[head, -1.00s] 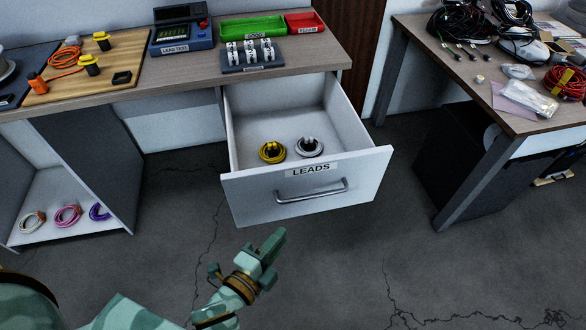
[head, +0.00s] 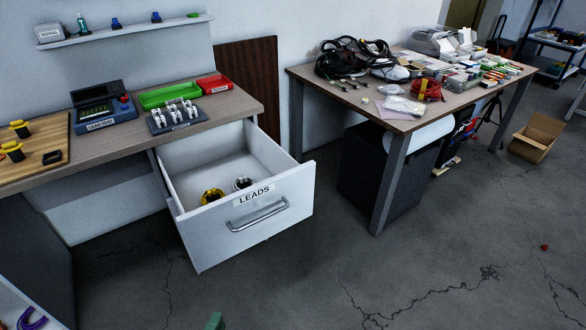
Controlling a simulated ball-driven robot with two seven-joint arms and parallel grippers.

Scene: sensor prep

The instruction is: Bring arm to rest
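My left gripper (head: 214,321) shows only as a small green tip at the bottom edge of the head view. The rest of it and of my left arm is out of the picture, so its opening is hidden. The tip is apart from the white drawer and below it in the picture. My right arm and gripper do not show.
A cluttered table (head: 385,118) is to the right. An open cardboard box (head: 537,138) is on the floor. The front right floor is mostly clear.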

